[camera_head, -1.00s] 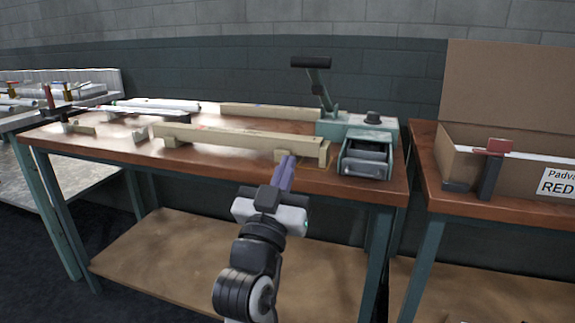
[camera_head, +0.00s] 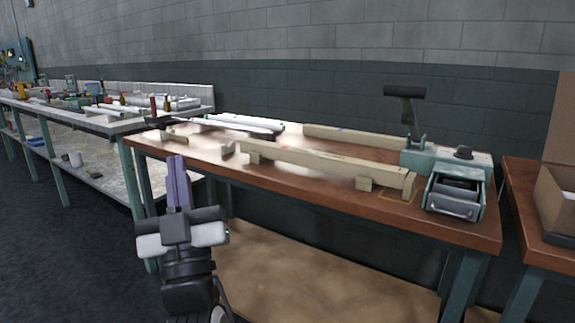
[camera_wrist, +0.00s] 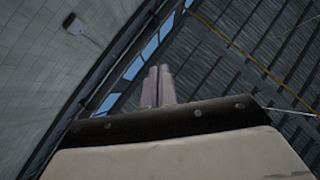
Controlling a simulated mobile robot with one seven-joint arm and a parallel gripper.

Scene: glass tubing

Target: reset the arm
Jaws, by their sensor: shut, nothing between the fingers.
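My gripper (camera_head: 177,160) points upward at the lower left of the head view, in front of the wooden-topped table (camera_head: 300,196). Its two purple fingers are together with nothing between them. In the wrist view the shut fingers (camera_wrist: 158,72) stand up against the ceiling beams and a strip of windows, and no object is near them.
On the table are a long wooden beam (camera_head: 320,166) on blocks, a second beam (camera_head: 355,136), white tubes (camera_head: 235,123) and a green lever machine (camera_head: 450,165). A cluttered bench (camera_head: 125,125) stands at left. A cardboard box (camera_head: 557,197) is at the right edge. Dark floor (camera_head: 60,260) lies open at lower left.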

